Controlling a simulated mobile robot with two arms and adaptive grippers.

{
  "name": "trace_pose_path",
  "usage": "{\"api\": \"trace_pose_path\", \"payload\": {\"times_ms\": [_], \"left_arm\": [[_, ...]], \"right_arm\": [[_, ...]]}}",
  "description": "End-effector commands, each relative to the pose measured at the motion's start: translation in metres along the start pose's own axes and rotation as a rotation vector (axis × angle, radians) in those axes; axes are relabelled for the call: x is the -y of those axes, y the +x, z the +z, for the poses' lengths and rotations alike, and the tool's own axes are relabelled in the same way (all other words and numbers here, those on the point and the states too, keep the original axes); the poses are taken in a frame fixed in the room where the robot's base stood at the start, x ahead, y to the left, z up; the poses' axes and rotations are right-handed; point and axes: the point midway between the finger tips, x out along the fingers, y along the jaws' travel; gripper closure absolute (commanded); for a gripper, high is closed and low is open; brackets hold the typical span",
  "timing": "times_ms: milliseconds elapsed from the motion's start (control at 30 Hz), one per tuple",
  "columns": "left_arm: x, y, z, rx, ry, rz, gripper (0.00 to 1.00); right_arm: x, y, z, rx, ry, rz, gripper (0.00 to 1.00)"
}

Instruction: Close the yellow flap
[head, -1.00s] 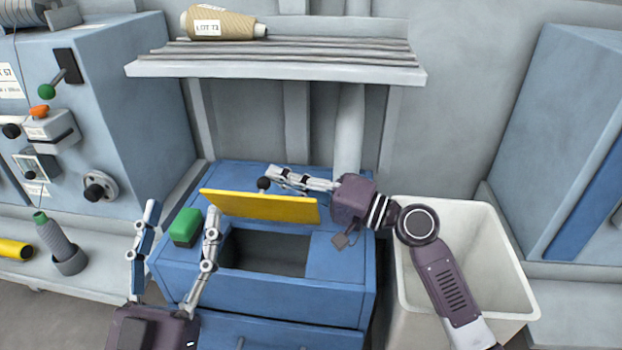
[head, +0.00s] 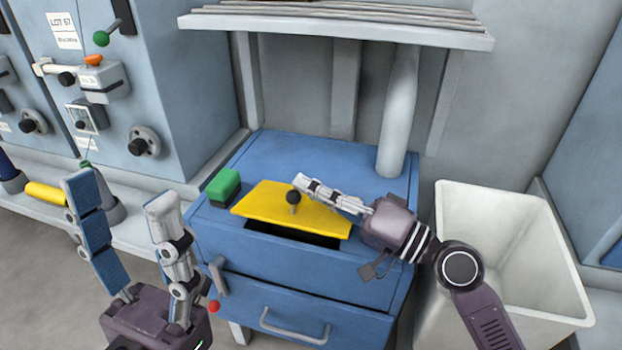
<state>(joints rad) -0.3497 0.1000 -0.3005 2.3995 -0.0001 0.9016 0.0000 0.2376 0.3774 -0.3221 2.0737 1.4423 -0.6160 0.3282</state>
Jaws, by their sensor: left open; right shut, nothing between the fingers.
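The yellow flap (head: 270,207) lies tilted low over the opening in the top of the blue cabinet (head: 330,158). A dark gap (head: 290,234) shows along its front edge. A black knob (head: 294,197) stands on a short stem on the flap. My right gripper (head: 302,181) is shut and empty, its fingertips right by the knob and over the flap; I cannot tell if they touch. My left gripper (head: 122,193) is open and empty, in front and to the left of the cabinet, away from the flap.
A green block (head: 224,187) sits on the cabinet top left of the flap. A white bin (head: 505,200) stands to the right. A grey shelf (head: 340,29) hangs above. A drawer handle (head: 295,328) and a red knob (head: 214,307) are on the cabinet front.

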Motion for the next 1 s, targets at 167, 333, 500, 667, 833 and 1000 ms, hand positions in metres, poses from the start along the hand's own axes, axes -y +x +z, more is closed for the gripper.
{"api": "trace_pose_path", "payload": {"times_ms": [167, 333, 500, 667, 833, 1000], "left_arm": [[0.000, -0.002, 0.001, 0.001, 0.000, 0.000, 0.44], [0.000, -0.002, 0.001, 0.002, 0.000, 0.000, 0.44], [0.000, -0.002, 0.001, 0.002, 0.000, 0.000, 0.44], [0.000, -0.001, 0.001, 0.002, 0.001, 0.000, 0.44], [0.001, 0.006, 0.007, 0.039, 0.003, -0.001, 0.44], [0.003, 0.018, 0.033, 0.158, 0.011, -0.002, 0.44]], "right_arm": [[-0.001, -0.001, 0.004, 0.001, 0.000, 0.000, 1.00], [-0.001, -0.001, 0.005, 0.001, 0.000, 0.000, 1.00], [-0.001, -0.001, 0.005, 0.001, 0.000, 0.000, 1.00], [-0.001, -0.001, 0.005, 0.001, 0.000, 0.000, 1.00], [0.005, 0.002, 0.001, 0.000, 0.000, 0.000, 1.00], [0.019, 0.011, -0.008, -0.003, -0.001, 0.001, 1.00]]}}
